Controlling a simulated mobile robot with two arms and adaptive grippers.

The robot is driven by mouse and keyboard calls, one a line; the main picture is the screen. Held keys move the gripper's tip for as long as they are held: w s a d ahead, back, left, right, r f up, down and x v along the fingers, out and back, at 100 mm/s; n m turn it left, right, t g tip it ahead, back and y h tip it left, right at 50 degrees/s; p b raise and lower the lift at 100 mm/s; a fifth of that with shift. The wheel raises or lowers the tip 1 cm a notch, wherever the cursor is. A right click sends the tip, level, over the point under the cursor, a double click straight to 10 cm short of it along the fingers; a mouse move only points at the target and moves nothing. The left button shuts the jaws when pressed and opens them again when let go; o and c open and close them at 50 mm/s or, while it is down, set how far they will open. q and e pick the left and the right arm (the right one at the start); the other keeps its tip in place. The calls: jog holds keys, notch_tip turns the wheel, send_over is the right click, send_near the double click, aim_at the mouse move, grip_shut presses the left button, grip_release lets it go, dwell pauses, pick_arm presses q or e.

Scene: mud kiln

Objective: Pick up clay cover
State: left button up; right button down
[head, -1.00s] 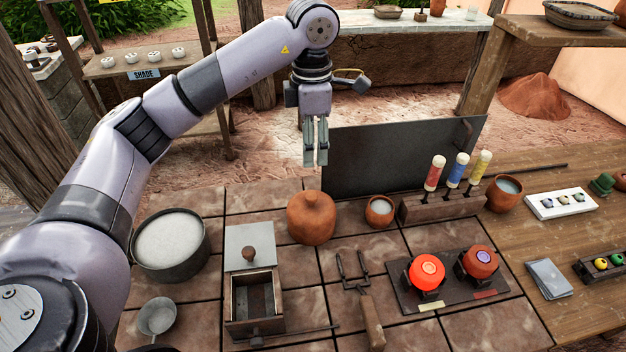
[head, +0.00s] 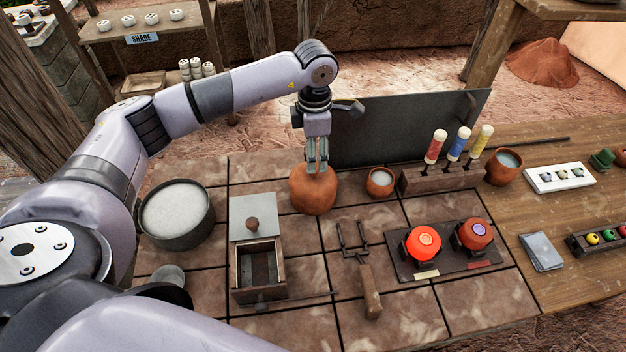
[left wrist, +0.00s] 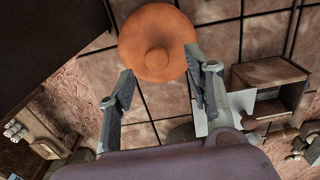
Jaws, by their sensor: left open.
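The clay cover (head: 312,193) is a rounded orange-brown dome on the tiled surface, left of a small clay cup. It also shows in the left wrist view (left wrist: 157,45), from above, with a knob in its middle. My left gripper (head: 317,168) points down over the cover, its fingertips overlapping the cover's top in the head view. In the left wrist view the open fingers (left wrist: 160,72) stand apart on either side of the cover's near edge, with nothing between them gripped. The cover's knob is hidden by the fingers in the head view. My right gripper is not in view.
A dark upright panel (head: 405,128) stands just behind the cover. A wooden box (head: 258,268), a grey pot (head: 177,216), a clay cup (head: 380,182) and a rack of coloured tubes (head: 440,178) surround it.

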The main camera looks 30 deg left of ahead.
aim_at(313, 183)
pick_arm(q)
jog(key=shift+a+f+p, duration=0.1)
jog(key=shift+f+p, duration=0.3)
jog(key=f, duration=0.1)
jog(key=f+p, duration=0.1)
jog(key=f, duration=0.1)
jog(key=shift+w+a+f, duration=0.1)
jog(key=shift+a+f, duration=0.1)
jog(key=shift+f, duration=0.45)
jog(key=shift+c, duration=0.2)
jog(key=shift+r, duration=0.1)
grip_shut()
